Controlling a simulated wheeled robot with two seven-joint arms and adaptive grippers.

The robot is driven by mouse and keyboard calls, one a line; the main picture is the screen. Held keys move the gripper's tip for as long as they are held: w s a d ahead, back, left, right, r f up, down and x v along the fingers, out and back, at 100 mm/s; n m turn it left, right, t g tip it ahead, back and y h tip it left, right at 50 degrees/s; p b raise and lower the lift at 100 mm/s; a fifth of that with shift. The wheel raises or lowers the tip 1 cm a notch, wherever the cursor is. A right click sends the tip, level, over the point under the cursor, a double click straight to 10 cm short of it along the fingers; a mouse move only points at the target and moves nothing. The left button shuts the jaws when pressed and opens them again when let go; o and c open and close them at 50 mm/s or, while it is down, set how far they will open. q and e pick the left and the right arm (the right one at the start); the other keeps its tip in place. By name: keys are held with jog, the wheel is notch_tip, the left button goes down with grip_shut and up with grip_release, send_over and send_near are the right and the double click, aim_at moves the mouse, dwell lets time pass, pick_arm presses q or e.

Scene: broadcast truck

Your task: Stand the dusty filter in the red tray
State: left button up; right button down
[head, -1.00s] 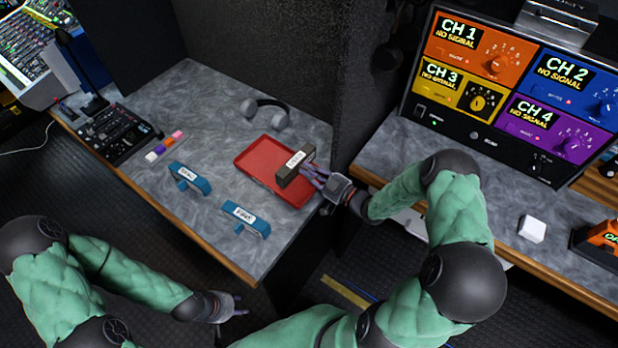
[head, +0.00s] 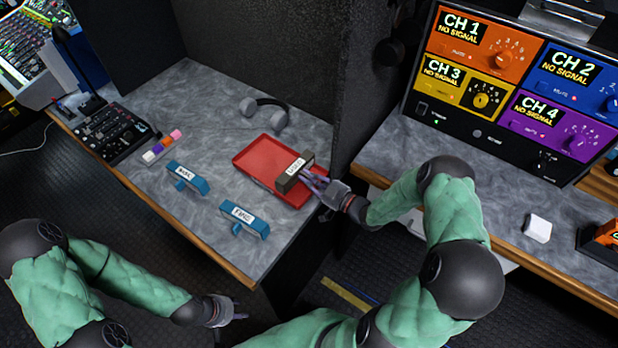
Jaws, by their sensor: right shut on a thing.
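The dusty filter (head: 291,178), a dark brownish block with a white label on top, stands in the right part of the red tray (head: 262,152). My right gripper (head: 312,183) is shut on its right end, at the tray's right side. The filter's underside is hidden, so I cannot tell whether it touches the tray floor. My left gripper (head: 236,312) hangs low in front of the desk, away from the tray; its fingers are too small to read clearly.
Two blue labelled blocks (head: 188,178) (head: 244,219) stand left and in front of the tray. Headphones (head: 266,110) lie behind it. A dark control panel (head: 112,132) and coloured pieces (head: 161,147) are at left. A dark partition (head: 357,80) rises right of the tray.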

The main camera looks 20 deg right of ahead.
jog(key=c, duration=1.3)
grip_release()
jog(key=shift+r, duration=0.1)
jog(key=shift+o, duration=0.2)
jog(key=shift+r+p, duration=0.2)
jog(key=shift+p, duration=0.1)
jog(key=shift+r+p, duration=0.4)
jog(key=shift+r, duration=0.05)
jog(key=p+v, duration=0.2)
jog(key=v, duration=1)
jog(key=shift+f, duration=0.15)
